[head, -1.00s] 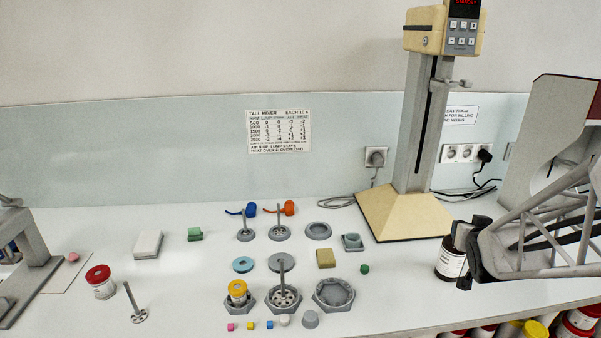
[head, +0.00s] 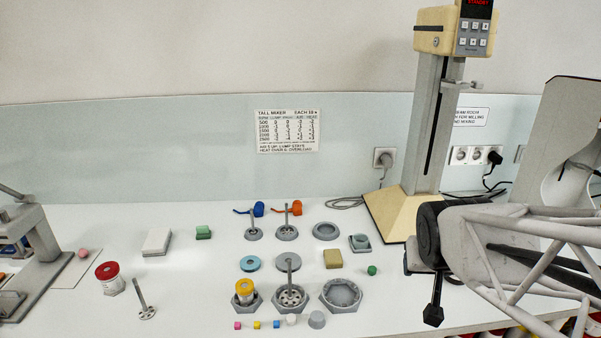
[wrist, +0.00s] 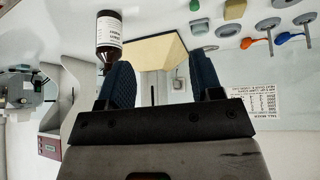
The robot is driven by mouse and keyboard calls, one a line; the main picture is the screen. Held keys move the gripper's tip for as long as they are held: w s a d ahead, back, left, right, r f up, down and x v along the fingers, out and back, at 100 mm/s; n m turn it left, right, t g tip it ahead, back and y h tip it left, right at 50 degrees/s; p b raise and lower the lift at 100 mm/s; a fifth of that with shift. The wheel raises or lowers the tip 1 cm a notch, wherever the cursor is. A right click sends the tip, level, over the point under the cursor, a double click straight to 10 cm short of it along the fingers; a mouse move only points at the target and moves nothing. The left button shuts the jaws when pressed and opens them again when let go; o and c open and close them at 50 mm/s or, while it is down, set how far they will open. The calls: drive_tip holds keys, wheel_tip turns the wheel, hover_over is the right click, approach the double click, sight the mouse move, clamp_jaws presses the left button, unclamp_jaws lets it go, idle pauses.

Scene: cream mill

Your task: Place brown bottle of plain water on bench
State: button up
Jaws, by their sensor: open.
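The brown bottle (wrist: 109,32) with a white label stands on the white bench (wrist: 70,20), seen upside down in the wrist view. In the head view my arm hides nearly all of it. My gripper (wrist: 160,68) is open, with nothing between its two dark fingers. The bottle is beyond the left finger in the wrist view, outside the gap; whether they touch is unclear. In the head view my gripper (head: 422,288) is over the right part of the bench (head: 390,295), in front of the mixer's base.
The tall cream mixer (head: 395,212) stands behind my gripper. Left of it are a hexagonal dish (head: 341,308), a green piece (head: 372,270) and several discs and small cubes. A red-lidded jar (head: 110,281) stands further left. The bench's front edge is close.

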drive_tip(key=s+a+r+n+g+y, duration=0.1)
drive_tip(key=s+a+n+g+y, duration=0.1)
drive_tip(key=s+a, duration=0.6)
drive_tip(key=shift+s+a+r+g, duration=0.2)
drive_tip(key=shift+s+g, duration=0.7)
drive_tip(key=shift+s, duration=0.25)
drive_tip(key=shift+o, duration=0.4)
drive_tip(key=w+d+f+m+t+h, duration=0.25)
drive_tip(key=w+d+t, duration=0.35)
drive_tip(key=w+d, duration=0.75)
drive_tip(key=w+d+f+m+t+h, duration=0.2)
drive_tip(key=w+d+t, duration=0.4)
drive_tip(key=d, duration=0.8)
drive_tip(key=shift+w+f+h, duration=0.45)
drive_tip(key=shift+w+h, duration=0.3)
drive_tip(key=shift+w, duration=0.3)
